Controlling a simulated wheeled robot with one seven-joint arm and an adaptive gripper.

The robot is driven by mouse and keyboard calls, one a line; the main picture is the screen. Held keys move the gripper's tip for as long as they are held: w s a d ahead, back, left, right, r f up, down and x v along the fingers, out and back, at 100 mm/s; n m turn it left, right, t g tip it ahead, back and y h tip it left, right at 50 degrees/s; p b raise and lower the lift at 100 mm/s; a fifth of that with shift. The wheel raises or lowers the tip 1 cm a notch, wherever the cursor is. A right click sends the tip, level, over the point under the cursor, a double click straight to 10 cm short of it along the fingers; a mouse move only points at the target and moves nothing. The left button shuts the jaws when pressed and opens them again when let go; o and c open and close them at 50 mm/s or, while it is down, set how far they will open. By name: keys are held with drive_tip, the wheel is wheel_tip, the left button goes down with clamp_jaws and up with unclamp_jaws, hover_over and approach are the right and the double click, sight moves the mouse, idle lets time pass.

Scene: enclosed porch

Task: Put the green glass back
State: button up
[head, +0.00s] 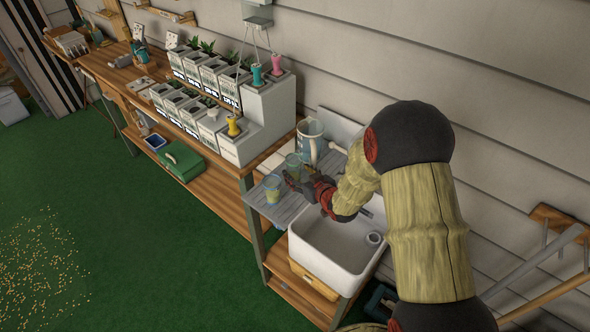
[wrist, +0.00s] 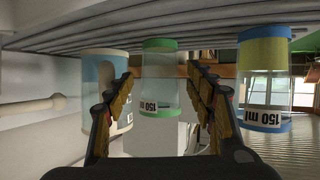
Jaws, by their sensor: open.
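The green glass (wrist: 160,85) is a clear tumbler with green bands at rim and base and a "150 ml" label. In the wrist view, where the scene appears upside down, it shows between the two fingers of my gripper (wrist: 160,74), which are apart with visible gaps on both sides. In the head view the green glass (head: 293,164) stands on the grey drainboard (head: 284,209) left of the sink. My gripper (head: 299,184) is low over the board beside it. The fingertips are partly dark against the board there.
A second glass (head: 272,188), blue-banded with a yellow-green band (wrist: 265,82), stands close by. A pitcher (head: 311,139) stands behind the green glass. The white sink (head: 330,256) lies to the right. A planter stand with pots (head: 262,107) is to the left.

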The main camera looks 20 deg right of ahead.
drive_tip(key=p+v, duration=0.1)
drive_tip(key=v, duration=0.7)
drive_tip(key=shift+s+r, duration=0.15)
drive_tip(key=shift+s, duration=0.2)
